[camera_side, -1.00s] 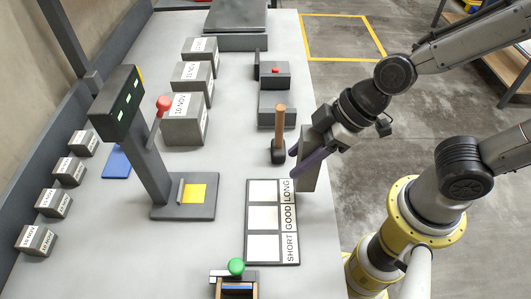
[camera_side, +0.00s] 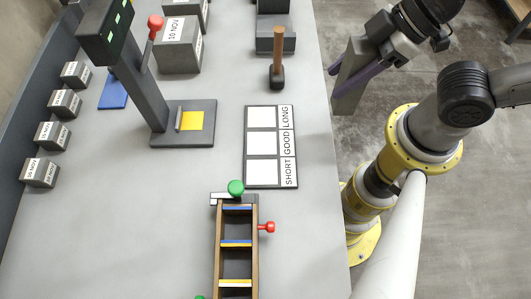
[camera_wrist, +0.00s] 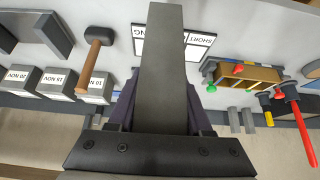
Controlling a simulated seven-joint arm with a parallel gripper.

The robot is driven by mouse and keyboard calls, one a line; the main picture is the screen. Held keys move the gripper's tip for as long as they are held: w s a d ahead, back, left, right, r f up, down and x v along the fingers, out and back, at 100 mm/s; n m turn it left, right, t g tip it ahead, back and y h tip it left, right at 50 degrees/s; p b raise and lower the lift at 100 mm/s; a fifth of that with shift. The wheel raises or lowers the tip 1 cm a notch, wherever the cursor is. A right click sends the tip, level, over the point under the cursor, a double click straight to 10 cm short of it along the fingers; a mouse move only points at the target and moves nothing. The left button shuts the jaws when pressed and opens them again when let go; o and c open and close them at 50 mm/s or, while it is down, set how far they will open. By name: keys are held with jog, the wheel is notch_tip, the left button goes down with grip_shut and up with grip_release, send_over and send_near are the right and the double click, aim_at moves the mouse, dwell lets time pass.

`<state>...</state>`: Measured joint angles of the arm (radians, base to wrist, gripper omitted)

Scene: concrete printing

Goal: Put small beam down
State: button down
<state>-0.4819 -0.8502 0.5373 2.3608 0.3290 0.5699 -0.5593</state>
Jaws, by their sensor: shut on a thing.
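My gripper (camera_side: 352,82) is shut on a grey concrete beam (camera_side: 347,102). In the side view it holds the beam tilted, right of the table's right edge. In the wrist view the beam (camera_wrist: 164,60) runs up from between the dark fingers and covers part of the board behind. The board (camera_side: 295,180) marked SHORT, GOOD and LONG lies on the table, left of and below the gripper in the side view. Its three white fields look empty. The gripper is clear of the board.
A hammer (camera_side: 277,62) stands above the board. A wooden mould (camera_side: 219,250) with green and red knobs lies below it. A scale-like stand (camera_side: 152,100) with a yellow pad is at left. Several dated blocks (camera_side: 67,103) line the left. Bare table lies between.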

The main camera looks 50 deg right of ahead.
jog(key=s+a+r+n+g+y, duration=0.1)
jog(key=s+a+r+n+g, duration=0.1)
jog(key=s+a+r+n, duration=0.25)
jog(key=shift+w+a+f, duration=1.35)
jog(key=shift+a+f, duration=0.65)
jog(key=shift+a, duration=0.35)
jog(key=shift+w+a+f, duration=1.35)
jog(key=shift+a+f, duration=0.7)
jog(key=shift+a, duration=0.3)
jog(key=shift+w+a+f, duration=1.35)
jog(key=shift+a+f, duration=0.65)
jog(key=shift+a, duration=0.35)
jog(key=shift+f, duration=0.2)
jog(key=shift+c, duration=1.6)
grip_release()
jog(key=shift+f, duration=0.1)
